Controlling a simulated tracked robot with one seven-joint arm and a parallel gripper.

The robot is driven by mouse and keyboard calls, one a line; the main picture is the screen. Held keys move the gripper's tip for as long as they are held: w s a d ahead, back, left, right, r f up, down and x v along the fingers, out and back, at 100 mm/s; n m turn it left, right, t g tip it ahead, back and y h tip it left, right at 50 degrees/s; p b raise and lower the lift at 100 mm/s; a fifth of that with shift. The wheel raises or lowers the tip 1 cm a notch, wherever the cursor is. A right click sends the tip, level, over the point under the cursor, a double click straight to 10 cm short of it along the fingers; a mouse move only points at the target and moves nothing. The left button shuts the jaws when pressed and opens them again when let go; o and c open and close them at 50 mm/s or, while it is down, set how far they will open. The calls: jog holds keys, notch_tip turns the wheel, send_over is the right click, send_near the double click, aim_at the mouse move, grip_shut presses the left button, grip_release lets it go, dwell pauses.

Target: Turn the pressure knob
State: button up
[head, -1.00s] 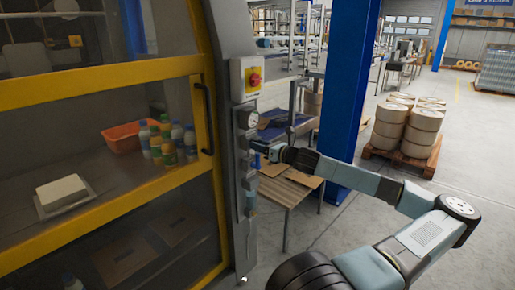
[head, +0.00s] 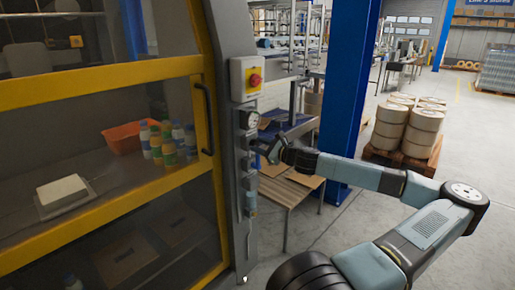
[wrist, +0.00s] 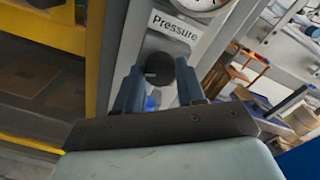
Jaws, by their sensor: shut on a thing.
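The pressure knob (wrist: 160,69) is a round black knob on the grey machine post, just below a white label reading "Pressure" (wrist: 174,27) in the wrist view. My gripper (wrist: 160,88) is shut on the knob, with one blue-grey finger on each side of it. In the head view my gripper (head: 262,148) reaches the post from the right, and the knob is hidden behind it. A round pressure gauge (head: 250,119) sits above the knob; its lower rim also shows in the wrist view (wrist: 200,5).
A red and yellow switch (head: 254,80) is on the post above the gauge. A yellow-framed door (head: 100,82) with a black handle is left of the post. A wooden table (head: 287,190) and a blue column (head: 347,90) stand to the right.

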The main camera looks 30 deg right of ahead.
jog(key=shift+s+a+f+n, duration=0.1)
jog(key=shift+a+n, duration=0.1)
jog(key=shift+n, duration=0.6)
jog(key=shift+a+n, duration=0.15)
jog(key=shift+n, duration=0.65)
jog(key=o, duration=1.1)
jog(key=shift+d, duration=0.1)
jog(key=shift+c, duration=0.2)
jog(key=shift+d, duration=0.1)
jog(key=shift+s+d, duration=0.3)
jog(key=shift+s, duration=0.25)
jog(key=v, duration=1.2)
jog(key=shift+s, duration=0.25)
